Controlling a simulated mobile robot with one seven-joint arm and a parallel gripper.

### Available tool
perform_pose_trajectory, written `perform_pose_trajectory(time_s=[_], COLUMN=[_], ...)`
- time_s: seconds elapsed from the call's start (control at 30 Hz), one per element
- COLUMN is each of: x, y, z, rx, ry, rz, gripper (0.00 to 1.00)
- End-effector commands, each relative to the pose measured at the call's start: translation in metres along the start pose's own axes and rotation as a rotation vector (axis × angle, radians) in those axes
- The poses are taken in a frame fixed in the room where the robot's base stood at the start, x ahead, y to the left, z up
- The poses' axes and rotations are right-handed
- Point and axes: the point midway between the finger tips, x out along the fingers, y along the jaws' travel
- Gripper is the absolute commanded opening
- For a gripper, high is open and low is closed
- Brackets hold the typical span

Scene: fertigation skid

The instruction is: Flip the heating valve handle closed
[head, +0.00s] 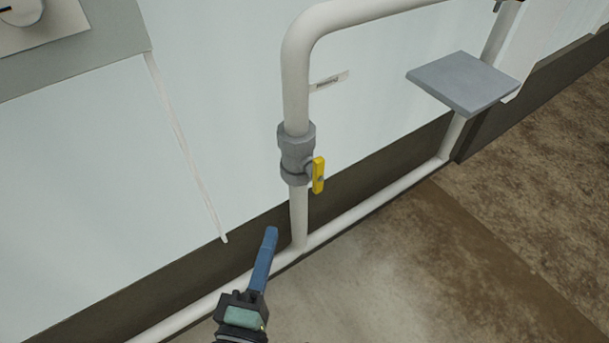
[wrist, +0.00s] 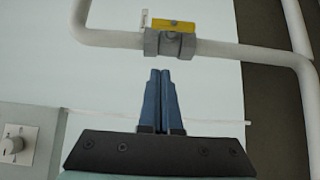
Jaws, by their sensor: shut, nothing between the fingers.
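The heating valve is a grey fitting (head: 296,154) on a white vertical pipe in the head view. Its yellow handle (head: 318,175) sticks out on the right side of the fitting, its long side running roughly along the pipe. In the wrist view the yellow handle (wrist: 174,26) lies along the grey valve body (wrist: 170,43), across the top of the picture. My gripper (head: 270,232) has blue fingers, shut and empty, below and left of the valve in the head view. In the wrist view my gripper (wrist: 160,73) points at the valve, apart from it.
A small label (head: 329,81) sits beside the pipe above the valve. A grey square plate (head: 463,82) juts out at the upper right. A white pipe (head: 375,201) runs low along the wall. A wall dial (wrist: 12,145) shows at the lower left in the wrist view.

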Motion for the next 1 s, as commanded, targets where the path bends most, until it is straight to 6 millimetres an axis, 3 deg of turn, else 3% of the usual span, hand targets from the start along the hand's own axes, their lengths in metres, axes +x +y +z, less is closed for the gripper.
perform_pose_trajectory(time_s=[0.27, 0.73, 1.0], x=[0.02, 0.104, 0.126], y=[0.003, 0.003, 0.002], z=[0.0, 0.001, 0.026], rx=[0.002, 0.002, 0.002], ry=[-0.002, -0.002, -0.002], rz=[0.004, 0.004, 0.001], gripper=[0.0, 0.0, 0.0])
